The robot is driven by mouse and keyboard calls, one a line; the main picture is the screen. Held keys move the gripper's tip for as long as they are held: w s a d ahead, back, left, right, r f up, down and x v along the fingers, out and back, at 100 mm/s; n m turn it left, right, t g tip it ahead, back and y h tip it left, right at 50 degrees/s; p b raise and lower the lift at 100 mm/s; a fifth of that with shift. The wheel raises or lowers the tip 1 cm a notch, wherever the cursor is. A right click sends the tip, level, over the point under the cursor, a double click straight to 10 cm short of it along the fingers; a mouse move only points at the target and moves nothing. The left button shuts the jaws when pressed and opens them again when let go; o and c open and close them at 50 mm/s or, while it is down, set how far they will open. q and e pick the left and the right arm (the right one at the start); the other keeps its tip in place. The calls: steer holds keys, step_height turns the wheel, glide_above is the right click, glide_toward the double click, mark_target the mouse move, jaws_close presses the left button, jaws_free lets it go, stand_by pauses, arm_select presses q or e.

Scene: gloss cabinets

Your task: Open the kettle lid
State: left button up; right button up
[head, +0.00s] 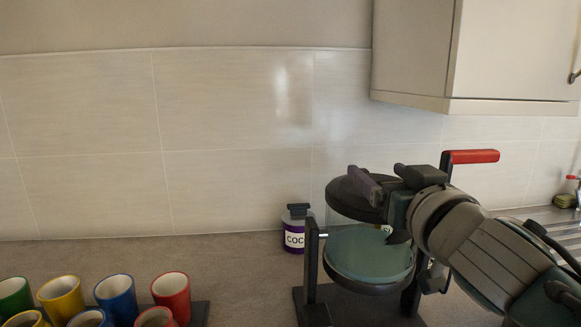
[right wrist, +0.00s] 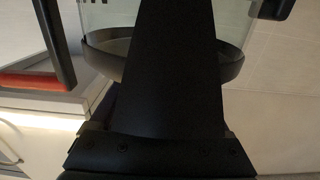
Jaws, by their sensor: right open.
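The kettle has a clear glass body (head: 337,215), a dark round lid or top rim (head: 345,204) and a dark arm with a red handle (head: 473,156) at the right. A dark-rimmed greenish disc (head: 368,255) shows below the top. My right gripper (head: 382,212) is open at the kettle's top, its fingers over the right part of the dark disc. Whether it touches is unclear. In the right wrist view the glass and dark rim (right wrist: 100,50) and the red handle (right wrist: 30,82) show behind a black part of mine. My left gripper is out of view.
The kettle sits in a black stand (head: 311,265) on the counter (head: 240,265). A purple jar (head: 295,237) stands behind it. Several coloured cups (head: 114,292) stand at the lower left. A wall cabinet (head: 412,50) hangs upper right. The counter between cups and stand is clear.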

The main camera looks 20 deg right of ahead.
steer(key=shift+w+d, duration=0.1)
steer(key=shift+w, duration=0.2)
jaws_close()
stand_by(0.5)
stand_by(0.8)
